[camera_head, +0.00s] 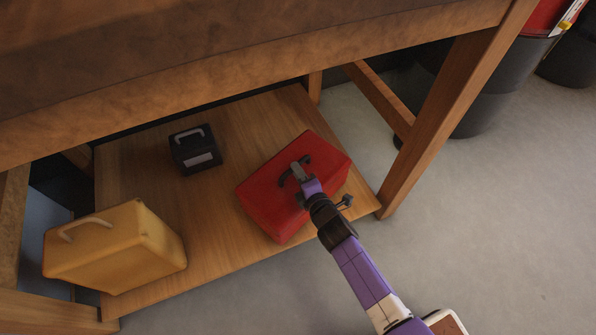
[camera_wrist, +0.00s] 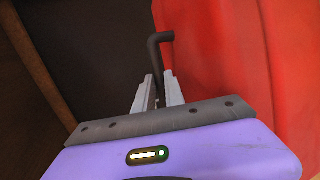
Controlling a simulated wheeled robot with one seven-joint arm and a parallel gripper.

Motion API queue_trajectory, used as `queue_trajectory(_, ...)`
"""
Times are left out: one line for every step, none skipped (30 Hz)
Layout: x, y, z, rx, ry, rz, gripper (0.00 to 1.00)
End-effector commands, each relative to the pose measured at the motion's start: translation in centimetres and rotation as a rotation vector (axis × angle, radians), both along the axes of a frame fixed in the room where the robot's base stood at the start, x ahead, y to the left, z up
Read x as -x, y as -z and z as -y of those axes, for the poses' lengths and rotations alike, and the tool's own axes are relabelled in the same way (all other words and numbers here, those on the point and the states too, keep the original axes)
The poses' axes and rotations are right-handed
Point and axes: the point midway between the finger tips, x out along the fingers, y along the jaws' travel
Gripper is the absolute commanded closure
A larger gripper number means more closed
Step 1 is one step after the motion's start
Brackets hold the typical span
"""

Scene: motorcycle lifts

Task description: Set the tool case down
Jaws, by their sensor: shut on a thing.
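The red tool case (camera_head: 297,187) is on the right part of the wooden lower shelf under the table. It appears to rest on the shelf, though its underside is hidden. My gripper (camera_head: 300,172) is shut on the case's dark handle (camera_head: 292,176). In the wrist view, the two grey fingers of my gripper (camera_wrist: 158,92) close around the black bent handle (camera_wrist: 160,45), and the red case (camera_wrist: 235,70) fills the right side.
A yellow case (camera_head: 115,250) stands at the shelf's front left, and a small black case (camera_head: 195,150) farther back. Bare shelf (camera_head: 205,225) lies between them and the red case. A wooden table leg (camera_head: 455,110) rises on the right. Dark bins (camera_head: 495,85) stand beyond it.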

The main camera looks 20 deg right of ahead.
Motion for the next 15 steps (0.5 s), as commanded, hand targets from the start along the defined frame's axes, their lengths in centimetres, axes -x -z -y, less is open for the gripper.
queue_trajectory(-0.31,-0.64,-0.04,-0.001,-0.002,0.013,1.00)
queue_trajectory(-0.31,-0.65,-0.04,-0.001,-0.002,0.013,1.00)
queue_trajectory(-0.31,-0.65,-0.04,-0.001,-0.002,0.013,1.00)
queue_trajectory(-0.31,-0.65,-0.04,-0.001,-0.002,0.013,1.00)
queue_trajectory(-0.31,-0.64,-0.04,-0.001,-0.002,0.013,1.00)
queue_trajectory(-0.31,-0.63,-0.04,-0.001,-0.002,0.013,1.00)
queue_trajectory(-0.30,-0.62,-0.05,-0.001,-0.002,0.012,1.00)
queue_trajectory(-0.31,-0.60,-0.04,-0.001,-0.002,0.012,1.00)
queue_trajectory(-0.31,-0.56,-0.04,-0.001,-0.002,0.012,1.00)
queue_trajectory(-0.31,-0.53,-0.04,-0.001,-0.002,0.012,1.00)
queue_trajectory(-0.31,-0.49,-0.04,-0.001,-0.002,0.012,1.00)
queue_trajectory(-0.31,-0.44,-0.04,-0.001,-0.002,0.012,1.00)
queue_trajectory(-0.30,-0.39,-0.05,-0.001,-0.002,0.012,1.00)
queue_trajectory(-0.31,-0.35,-0.04,-0.001,-0.002,0.012,1.00)
queue_trajectory(-0.30,-0.28,-0.05,-0.001,-0.002,0.012,1.00)
